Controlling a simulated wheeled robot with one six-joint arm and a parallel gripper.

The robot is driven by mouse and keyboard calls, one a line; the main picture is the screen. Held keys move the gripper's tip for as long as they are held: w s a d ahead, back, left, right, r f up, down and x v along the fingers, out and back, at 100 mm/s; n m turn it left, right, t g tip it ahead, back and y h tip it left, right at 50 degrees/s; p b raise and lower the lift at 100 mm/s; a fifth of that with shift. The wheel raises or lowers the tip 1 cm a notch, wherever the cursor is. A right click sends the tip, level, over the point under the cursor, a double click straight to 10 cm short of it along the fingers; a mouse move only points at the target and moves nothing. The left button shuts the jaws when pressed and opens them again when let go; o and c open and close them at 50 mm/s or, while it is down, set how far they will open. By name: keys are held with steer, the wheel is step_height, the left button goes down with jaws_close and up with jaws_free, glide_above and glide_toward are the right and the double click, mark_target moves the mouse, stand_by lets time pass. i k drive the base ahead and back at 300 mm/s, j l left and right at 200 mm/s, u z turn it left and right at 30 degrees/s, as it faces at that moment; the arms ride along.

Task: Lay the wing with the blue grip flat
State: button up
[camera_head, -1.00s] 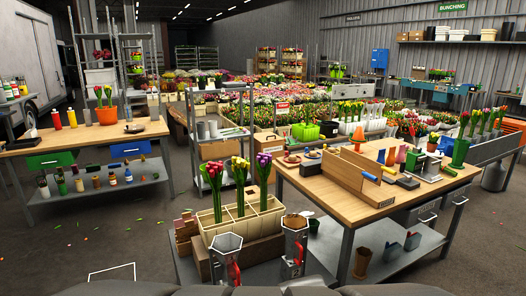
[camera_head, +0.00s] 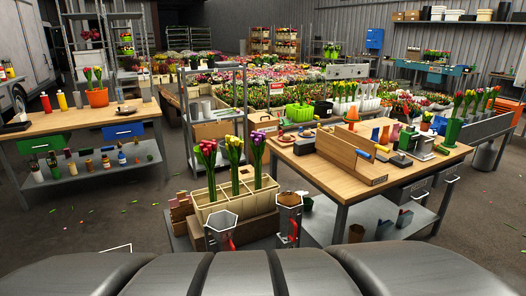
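A long wooden fixture (camera_head: 345,152) stands on the right wooden table (camera_head: 312,170), with an upright board along its front side. A small blue grip (camera_head: 363,154) shows near the right end of this board, which appears to be the wing and stands raised, not flat. A second small blue piece (camera_head: 382,148) lies just behind it; whether it is also a grip is too small to tell. My gripper is not in view.
Grey floor is open at left. My own dark body fills the bottom edge.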

mark_target(346, 153)
steer(key=i+l+z, duration=0.3)
steer(key=i+l, duration=0.25)
steer(key=i+l+z, duration=0.3)
steer(key=i+l, duration=0.3)
steer(key=i+l+z, duration=0.3)
steer(key=i, duration=0.3)
steer(key=l, duration=0.05)
